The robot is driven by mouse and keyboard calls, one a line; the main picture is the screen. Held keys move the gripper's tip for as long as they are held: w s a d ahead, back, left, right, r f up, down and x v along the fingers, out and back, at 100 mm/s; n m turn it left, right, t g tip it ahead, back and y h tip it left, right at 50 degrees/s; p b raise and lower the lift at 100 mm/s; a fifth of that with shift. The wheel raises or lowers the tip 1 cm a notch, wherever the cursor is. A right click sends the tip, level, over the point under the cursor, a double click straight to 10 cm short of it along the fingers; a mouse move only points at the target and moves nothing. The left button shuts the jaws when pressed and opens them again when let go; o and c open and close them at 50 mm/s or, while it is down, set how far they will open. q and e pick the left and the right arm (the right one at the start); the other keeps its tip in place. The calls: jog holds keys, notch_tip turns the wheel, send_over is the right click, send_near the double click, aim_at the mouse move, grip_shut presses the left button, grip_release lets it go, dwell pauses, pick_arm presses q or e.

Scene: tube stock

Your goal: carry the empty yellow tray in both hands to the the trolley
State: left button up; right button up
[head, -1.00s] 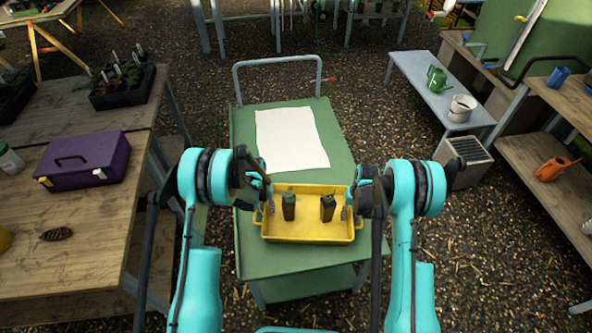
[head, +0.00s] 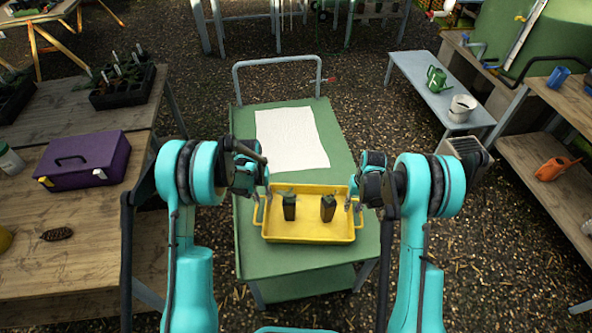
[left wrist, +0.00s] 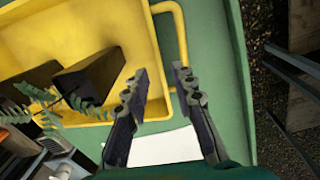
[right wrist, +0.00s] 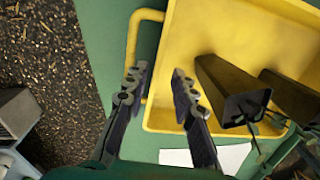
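The yellow tray (head: 310,236) rests on the green top of the trolley (head: 262,262), at its near end. It is not empty: two dark pots with small plants, a left pot (head: 289,208) and a right pot (head: 327,209), stand in it. My left gripper (head: 264,200) is open above the tray's left handle (left wrist: 181,35); its fingers are apart and empty (left wrist: 161,76). My right gripper (head: 352,200) is open above the right handle (right wrist: 133,40); its fingers are also apart and empty (right wrist: 157,76). Neither gripper holds the tray.
A white sheet (head: 290,138) lies on the trolley beyond the tray. A wooden table (head: 85,255) with a purple toolbox (head: 85,160) stands at the left. A low bench (head: 420,75) with a green watering can (head: 437,79) stands at the right. Gravel lies between.

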jog(key=r, duration=0.5)
jog(key=shift+d+r, duration=0.25)
jog(key=shift+r, duration=0.15)
